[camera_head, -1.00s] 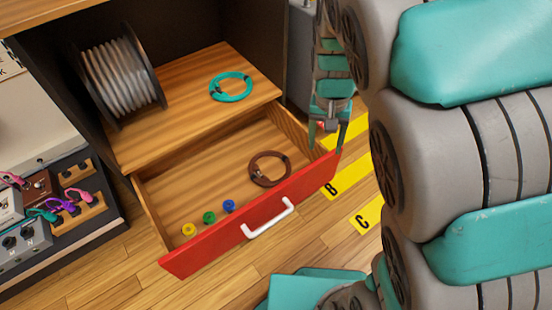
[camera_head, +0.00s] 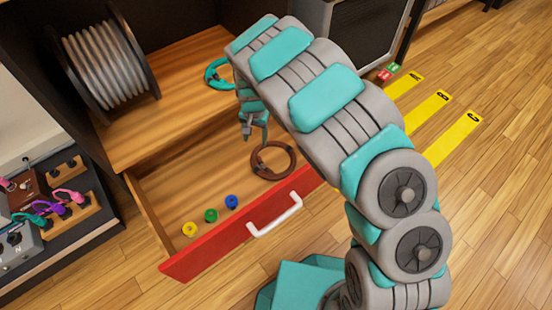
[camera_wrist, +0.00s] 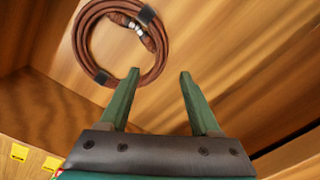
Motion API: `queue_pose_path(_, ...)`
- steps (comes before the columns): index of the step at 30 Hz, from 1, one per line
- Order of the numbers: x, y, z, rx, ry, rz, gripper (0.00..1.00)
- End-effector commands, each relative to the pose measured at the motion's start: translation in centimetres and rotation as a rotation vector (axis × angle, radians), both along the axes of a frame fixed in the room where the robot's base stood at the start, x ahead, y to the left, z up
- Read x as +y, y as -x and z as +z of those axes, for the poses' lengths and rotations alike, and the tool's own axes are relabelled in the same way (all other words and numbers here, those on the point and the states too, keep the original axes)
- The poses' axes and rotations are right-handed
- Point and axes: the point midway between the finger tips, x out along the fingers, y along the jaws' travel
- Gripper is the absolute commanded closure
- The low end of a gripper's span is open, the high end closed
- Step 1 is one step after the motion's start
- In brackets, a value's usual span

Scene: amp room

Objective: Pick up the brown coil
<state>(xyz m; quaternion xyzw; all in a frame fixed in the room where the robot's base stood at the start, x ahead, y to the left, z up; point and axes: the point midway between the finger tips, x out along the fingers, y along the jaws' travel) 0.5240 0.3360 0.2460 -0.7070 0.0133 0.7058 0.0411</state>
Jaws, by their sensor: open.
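The brown coil (camera_head: 273,147) lies flat on the floor of the open drawer (camera_head: 160,212), near its right end. In the wrist view the coil (camera_wrist: 84,42) is a ring of brown cable with black ties and metal plugs, at the upper left. My gripper (camera_head: 254,134) is above the drawer, just left of and behind the coil in the head view.
A teal coil (camera_head: 217,76) lies on the wooden shelf behind, partly hidden by my arm. Yellow, green and blue small rings (camera_head: 211,215) lie in the drawer's left front. The red drawer front (camera_head: 212,250) has a white handle (camera_head: 275,216). A cable reel (camera_head: 104,66) stands left.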

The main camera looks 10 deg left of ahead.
Motion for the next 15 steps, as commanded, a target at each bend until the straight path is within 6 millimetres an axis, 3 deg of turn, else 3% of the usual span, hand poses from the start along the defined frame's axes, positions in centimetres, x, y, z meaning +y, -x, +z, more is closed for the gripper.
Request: queue_pose_path(15,0.1,0.5,-5.1,0.001,0.001,0.000,0.36)
